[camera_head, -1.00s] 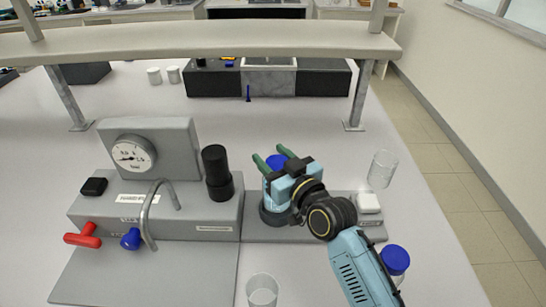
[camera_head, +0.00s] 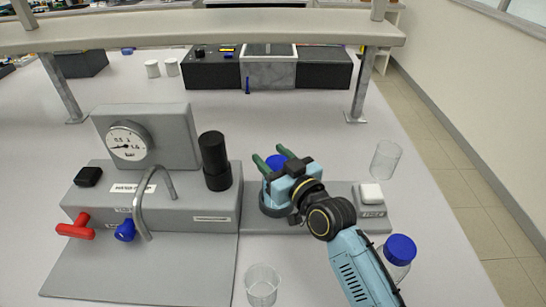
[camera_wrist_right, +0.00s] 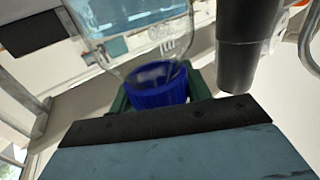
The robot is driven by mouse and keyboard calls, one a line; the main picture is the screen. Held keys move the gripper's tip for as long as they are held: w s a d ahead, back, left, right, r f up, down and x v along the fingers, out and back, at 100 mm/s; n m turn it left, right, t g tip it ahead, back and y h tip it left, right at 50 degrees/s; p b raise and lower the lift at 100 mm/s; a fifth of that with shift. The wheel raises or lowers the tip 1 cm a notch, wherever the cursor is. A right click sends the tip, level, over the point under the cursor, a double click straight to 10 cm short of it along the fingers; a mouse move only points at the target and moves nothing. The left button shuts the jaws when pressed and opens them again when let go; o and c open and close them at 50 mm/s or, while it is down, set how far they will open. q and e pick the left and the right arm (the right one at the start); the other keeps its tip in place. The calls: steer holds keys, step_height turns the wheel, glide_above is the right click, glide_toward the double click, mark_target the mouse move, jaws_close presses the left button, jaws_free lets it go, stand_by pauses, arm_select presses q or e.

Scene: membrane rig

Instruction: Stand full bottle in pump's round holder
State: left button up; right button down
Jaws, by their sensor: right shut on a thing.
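My right gripper (camera_head: 266,153) is shut around the neck of a clear bottle with a blue cap (camera_head: 277,162). The round dark holder (camera_head: 266,209) on the grey pump base is directly below the bottle, partly hidden by my gripper. I cannot tell whether the bottle's bottom rests in it or is just above it. In the right wrist view the blue cap (camera_wrist_right: 158,90) sits between the green fingers, and the clear bottle body (camera_wrist_right: 125,30) with bluish content extends away from it. My left gripper is not in view.
A grey rig with a gauge (camera_head: 128,141) and a black cylinder (camera_head: 215,162) stands left of the holder. A white button (camera_head: 371,193) and glass beaker (camera_head: 386,160) are to its right. Another blue-capped bottle (camera_head: 399,248) is beside my right arm; an empty beaker (camera_head: 262,286) is in front.

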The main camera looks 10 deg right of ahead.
steer(key=c, duration=0.6)
jaws_free()
steer(key=shift+f, duration=0.15)
steer(key=shift+s, duration=0.1)
steer(key=v, duration=1.3)
steer(key=shift+s+d, duration=0.1)
steer(key=shift+s, duration=0.1)
